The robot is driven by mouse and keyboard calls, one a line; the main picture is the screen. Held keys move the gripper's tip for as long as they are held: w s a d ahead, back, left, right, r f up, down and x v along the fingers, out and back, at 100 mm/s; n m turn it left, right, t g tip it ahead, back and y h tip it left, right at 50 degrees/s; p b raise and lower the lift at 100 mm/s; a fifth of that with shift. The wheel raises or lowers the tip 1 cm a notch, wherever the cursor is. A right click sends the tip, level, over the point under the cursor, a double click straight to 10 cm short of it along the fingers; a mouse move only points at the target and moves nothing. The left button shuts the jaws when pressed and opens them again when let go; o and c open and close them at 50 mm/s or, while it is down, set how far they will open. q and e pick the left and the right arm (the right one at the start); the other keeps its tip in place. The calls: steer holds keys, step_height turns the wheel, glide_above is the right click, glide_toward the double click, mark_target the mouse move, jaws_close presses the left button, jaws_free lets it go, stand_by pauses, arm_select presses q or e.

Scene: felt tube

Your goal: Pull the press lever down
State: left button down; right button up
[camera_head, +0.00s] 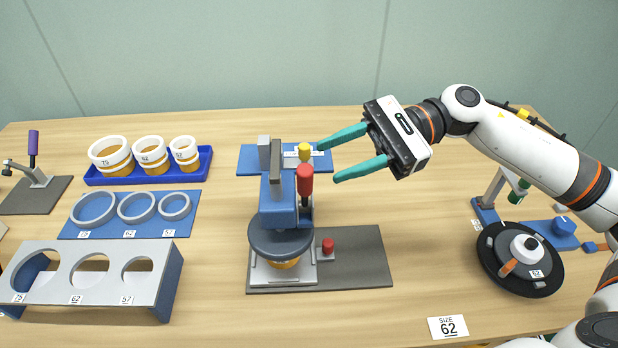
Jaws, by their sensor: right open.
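The press (280,215) stands on a dark grey base plate (358,262) in the middle of the table. It has a blue body and a round dark blue plate over an orange-and-white piece (284,263). Its lever shows a red handle (305,180) standing upright on the right side of the body. My right gripper (327,160) is open and empty, with teal fingers pointing left. Its fingertips are just right of the red handle and appear apart from it. My left gripper is not in view.
A small red knob (327,246) sits on the base plate. A blue tray (150,171) with white-and-orange rings, a ring mat (130,213) and a holed stand (92,272) are at left. A black round device (520,258) is at right.

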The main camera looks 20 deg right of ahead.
steer(key=shift+w+d+r+b, duration=0.1)
steer(key=shift+d+r+b, duration=0.1)
steer(key=shift+d, duration=0.5)
steer(key=shift+s+d+r+b, duration=0.1)
steer(key=shift+d+b, duration=0.05)
steer(key=shift+d, duration=0.5)
steer(key=shift+w+d+r+b, duration=0.1)
steer(key=shift+d+b, duration=0.1)
steer(key=shift+d, duration=0.5)
